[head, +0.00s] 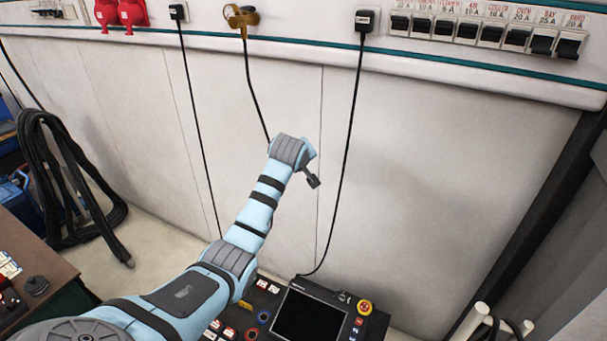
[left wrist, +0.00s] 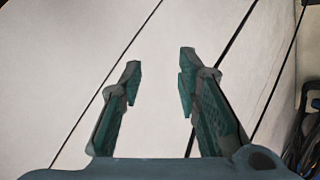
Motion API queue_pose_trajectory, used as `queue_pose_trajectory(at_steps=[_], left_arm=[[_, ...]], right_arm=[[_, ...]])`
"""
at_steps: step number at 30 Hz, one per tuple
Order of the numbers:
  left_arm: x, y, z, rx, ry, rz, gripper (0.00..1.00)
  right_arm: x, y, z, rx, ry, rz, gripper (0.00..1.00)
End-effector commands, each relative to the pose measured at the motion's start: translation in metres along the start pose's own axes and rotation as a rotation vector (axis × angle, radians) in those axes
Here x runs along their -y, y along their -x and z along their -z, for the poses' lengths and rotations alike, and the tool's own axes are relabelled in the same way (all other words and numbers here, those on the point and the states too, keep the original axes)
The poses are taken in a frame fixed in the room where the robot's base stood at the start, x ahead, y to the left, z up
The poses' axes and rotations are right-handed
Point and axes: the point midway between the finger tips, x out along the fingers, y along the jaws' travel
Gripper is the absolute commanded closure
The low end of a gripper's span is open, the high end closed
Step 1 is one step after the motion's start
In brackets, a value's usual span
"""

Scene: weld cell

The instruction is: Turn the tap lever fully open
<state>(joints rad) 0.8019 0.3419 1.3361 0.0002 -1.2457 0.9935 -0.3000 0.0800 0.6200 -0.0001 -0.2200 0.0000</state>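A brass-coloured fitting (head: 241,20) on the wall's upper rail, at the top of the head view, looks like the tap. A dark line hangs below it; which part is its lever is too small to tell. My left arm reaches up from the lower left. My left gripper (head: 313,179) is below and right of the fitting, mostly hidden behind the wrist. In the left wrist view, the gripper (left wrist: 160,62) is open, with nothing between its fingers and pale wall panel beyond. The fitting is not in that view. My right gripper is not in view.
Black plugs (head: 366,20) with hanging cables flank the fitting. A control panel with a screen (head: 309,315) is below. A black hose coil (head: 65,180) hangs left. The wall (head: 430,170) right of the gripper is clear.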

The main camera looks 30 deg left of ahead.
Motion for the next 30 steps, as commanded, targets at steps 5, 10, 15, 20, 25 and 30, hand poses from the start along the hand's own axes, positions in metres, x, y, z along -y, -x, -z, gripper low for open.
queue_pose_trajectory(at_steps=[5, 10, 15, 20, 25, 30], left_arm=[[0.018, -0.016, -0.025, 0.029, -0.056, 0.019, 0.70], [0.024, -0.021, -0.033, 0.038, -0.075, 0.025, 0.70], [0.024, -0.021, -0.033, 0.038, -0.075, 0.024, 0.70], [0.038, -0.030, -0.051, 0.060, -0.109, 0.039, 0.70], [0.144, -0.071, -0.173, 0.212, -0.351, 0.113, 0.70], [0.344, -0.046, -0.358, 0.479, -0.707, 0.169, 0.70]], right_arm=[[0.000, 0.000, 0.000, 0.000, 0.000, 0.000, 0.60], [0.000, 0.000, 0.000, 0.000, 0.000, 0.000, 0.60], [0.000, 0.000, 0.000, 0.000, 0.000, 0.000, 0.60], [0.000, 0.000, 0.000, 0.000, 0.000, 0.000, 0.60], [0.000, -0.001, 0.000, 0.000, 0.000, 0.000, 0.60], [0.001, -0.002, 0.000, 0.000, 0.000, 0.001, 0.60]])
